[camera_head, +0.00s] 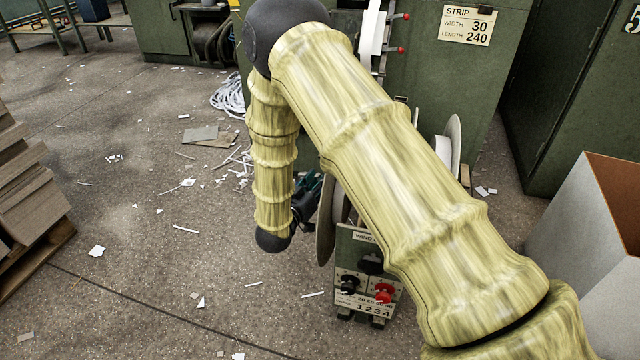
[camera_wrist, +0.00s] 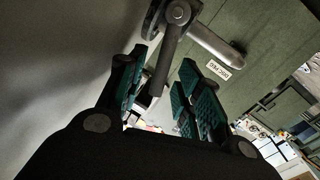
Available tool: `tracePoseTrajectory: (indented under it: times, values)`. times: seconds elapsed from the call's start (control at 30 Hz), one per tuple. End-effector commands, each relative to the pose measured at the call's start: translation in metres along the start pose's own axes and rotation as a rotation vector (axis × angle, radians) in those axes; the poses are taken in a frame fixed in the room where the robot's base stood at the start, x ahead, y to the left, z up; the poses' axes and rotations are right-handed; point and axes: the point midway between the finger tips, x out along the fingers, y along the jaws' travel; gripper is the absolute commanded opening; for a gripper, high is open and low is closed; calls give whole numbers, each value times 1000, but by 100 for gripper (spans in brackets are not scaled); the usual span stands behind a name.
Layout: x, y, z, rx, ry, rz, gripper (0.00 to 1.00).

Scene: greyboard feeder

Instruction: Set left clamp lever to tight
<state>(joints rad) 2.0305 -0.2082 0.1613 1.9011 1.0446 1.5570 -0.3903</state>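In the wrist view, a grey metal lever assembly with a round hub (camera_wrist: 178,13) is ahead of my gripper (camera_wrist: 163,62). One bar (camera_wrist: 212,44) runs right from it to a dark end. A narrower shaft runs down from the hub into the gap between my teal-padded fingers. The fingers stand apart; I cannot tell whether they touch the shaft. I cannot tell if this is the left clamp lever or how it is set. In the head view, my gripper (camera_head: 308,192) is beside the reel, partly hidden by my arm, and no clamp lever is clearly visible there.
A control box (camera_head: 352,250) with black and red knobs stands below my gripper. A reel flange (camera_head: 326,222) is close beside it. A green machine (camera_head: 430,75) is behind my arm. A grey bin (camera_head: 580,210) stands right; stacked board (camera_head: 30,190) is left.

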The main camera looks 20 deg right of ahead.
Motion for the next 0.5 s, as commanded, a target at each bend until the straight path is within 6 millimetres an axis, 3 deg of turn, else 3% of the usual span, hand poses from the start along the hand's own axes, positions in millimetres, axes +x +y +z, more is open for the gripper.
tracePoseTrajectory:
  times: [0.2,0.5]
  values:
    - [13,0,0,2,0,0,35]
    - [14,0,-1,1,0,0,33]
